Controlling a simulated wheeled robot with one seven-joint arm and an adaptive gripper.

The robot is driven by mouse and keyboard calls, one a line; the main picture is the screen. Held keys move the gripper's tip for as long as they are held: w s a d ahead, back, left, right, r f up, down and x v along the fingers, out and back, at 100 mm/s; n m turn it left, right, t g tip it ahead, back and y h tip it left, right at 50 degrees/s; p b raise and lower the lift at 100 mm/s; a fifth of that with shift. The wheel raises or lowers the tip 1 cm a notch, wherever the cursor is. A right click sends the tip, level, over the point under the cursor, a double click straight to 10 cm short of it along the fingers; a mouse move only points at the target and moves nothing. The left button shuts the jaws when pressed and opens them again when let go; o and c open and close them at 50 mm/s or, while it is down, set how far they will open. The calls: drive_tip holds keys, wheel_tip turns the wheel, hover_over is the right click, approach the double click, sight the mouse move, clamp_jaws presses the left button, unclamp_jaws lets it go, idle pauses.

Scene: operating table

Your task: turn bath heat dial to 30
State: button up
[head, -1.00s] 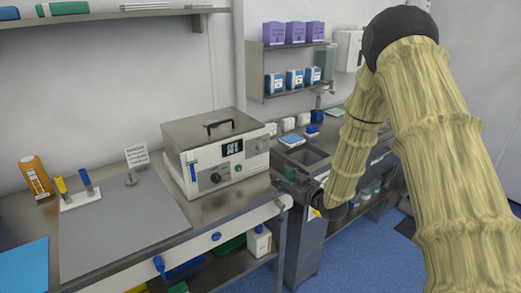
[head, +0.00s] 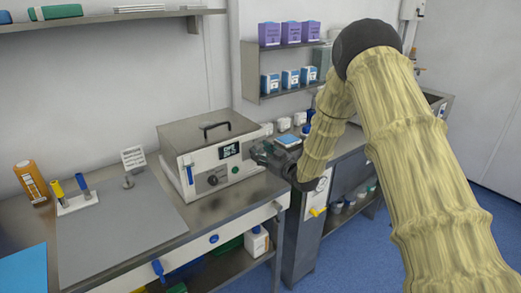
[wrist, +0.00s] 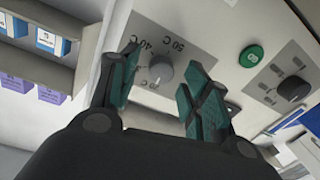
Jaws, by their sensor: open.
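The bath (head: 205,132) is a grey metal box with a black top handle and a white front, standing on the steel table. In the wrist view its heat dial (wrist: 160,71) is a small grey knob on a grey scale plate, with 40 C and 50 C legible. The knob shows between the fingers of my gripper (wrist: 163,60), which are open. I cannot tell if they touch it or where the dial points. In the head view my gripper (head: 256,150) is at the right end of the bath's front and hides the dial.
The front also has a lit display (head: 229,150), a black knob (head: 212,180) and a green button (wrist: 251,56). A grey mat (head: 120,218) with a blue-and-yellow tube stand (head: 76,200) lies left. A shelf with blue and purple boxes (head: 290,32) hangs behind.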

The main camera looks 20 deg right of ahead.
drive_tip(key=shift+w+a, duration=0.2)
drive_tip(key=shift+w, duration=0.2)
drive_tip(key=c, duration=1)
drive_tip(key=shift+c, duration=0.2)
drive_tip(key=shift+m, duration=0.3)
drive_tip(key=m+b, duration=0.3)
drive_tip(key=m, duration=0.2)
drive_tip(key=shift+d+f+m, duration=0.1)
drive_tip(key=shift+f+m, duration=0.05)
drive_tip(key=shift+m, duration=0.15)
drive_tip(key=m+b, duration=0.2)
drive_tip(key=m, duration=0.3)
drive_tip(key=shift+m+t, duration=0.4)
